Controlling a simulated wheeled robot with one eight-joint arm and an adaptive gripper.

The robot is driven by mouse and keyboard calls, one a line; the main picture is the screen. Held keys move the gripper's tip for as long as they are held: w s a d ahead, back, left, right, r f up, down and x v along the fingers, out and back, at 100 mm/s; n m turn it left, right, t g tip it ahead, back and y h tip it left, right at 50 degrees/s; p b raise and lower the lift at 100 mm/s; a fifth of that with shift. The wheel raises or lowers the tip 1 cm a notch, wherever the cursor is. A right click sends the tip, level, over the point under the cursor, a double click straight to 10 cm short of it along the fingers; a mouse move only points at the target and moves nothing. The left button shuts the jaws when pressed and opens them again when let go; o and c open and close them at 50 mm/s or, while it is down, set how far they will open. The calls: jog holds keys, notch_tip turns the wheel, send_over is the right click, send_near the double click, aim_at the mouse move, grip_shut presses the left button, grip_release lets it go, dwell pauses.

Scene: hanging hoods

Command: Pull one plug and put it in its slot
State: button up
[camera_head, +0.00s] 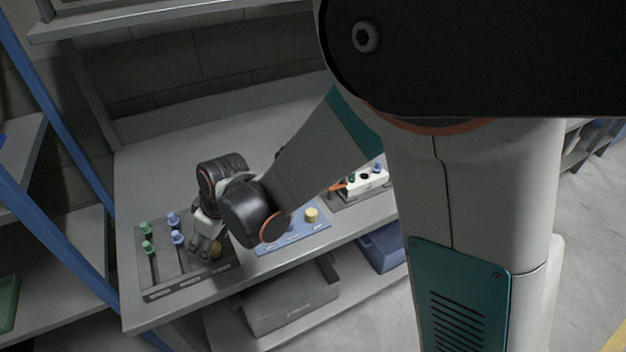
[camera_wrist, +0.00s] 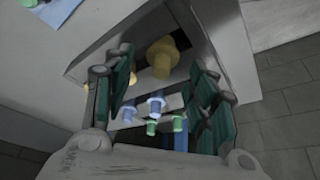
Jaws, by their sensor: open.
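A dark panel (camera_head: 165,272) lies at the left front of the bench, with green plugs (camera_head: 146,247), blue plugs (camera_head: 177,237) and a yellow plug (camera_head: 216,250) standing in it. My gripper (camera_head: 206,246) points down over the panel's right part, beside the yellow plug. In the wrist view the open fingers (camera_wrist: 165,80) stand on either side, with a large yellow plug (camera_wrist: 161,58) in the gap between them, near the far end. A second yellow piece shows partly behind the left finger. Blue (camera_wrist: 155,106) and green (camera_wrist: 178,122) plugs show lower down. Finger contact cannot be told.
A blue board (camera_head: 290,238) with a yellow knob (camera_head: 311,214) lies right of the panel, partly hidden by my arm. Beyond it is a white block (camera_head: 370,181) with small coloured knobs. Grey (camera_head: 290,301) and blue bins sit below. The bench's back is clear.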

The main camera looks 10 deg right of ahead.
jog(key=r+p, duration=0.1)
jog(key=r, duration=0.1)
jog(key=r+p, duration=0.1)
jog(key=r, duration=0.1)
jog(key=r+p, duration=0.1)
jog(key=shift+w+d+r, duration=0.1)
jog(key=shift+d+r, duration=0.2)
jog(key=shift+r, duration=0.1)
jog(key=w+d+m+t+h, duration=0.1)
jog(key=w+d+m, duration=0.15)
jog(key=d, duration=0.75)
jog(key=w+d+m+h, duration=0.1)
jog(key=d+m, duration=0.3)
jog(key=d, duration=0.5)
jog(key=w+d+m+t+h, duration=0.15)
jog(key=d+m, duration=0.25)
jog(key=d, duration=0.6)
jog(key=s+r+t, duration=0.1)
jog(key=s+r, duration=0.6)
jog(key=s, duration=0.2)
jog(key=s+d+r+t, duration=0.1)
jog(key=s+r, duration=0.6)
jog(key=s, duration=0.3)
jog(key=shift+s+d+r, duration=0.2)
jog(key=shift+s+d, duration=0.05)
jog(key=shift+d, duration=0.05)
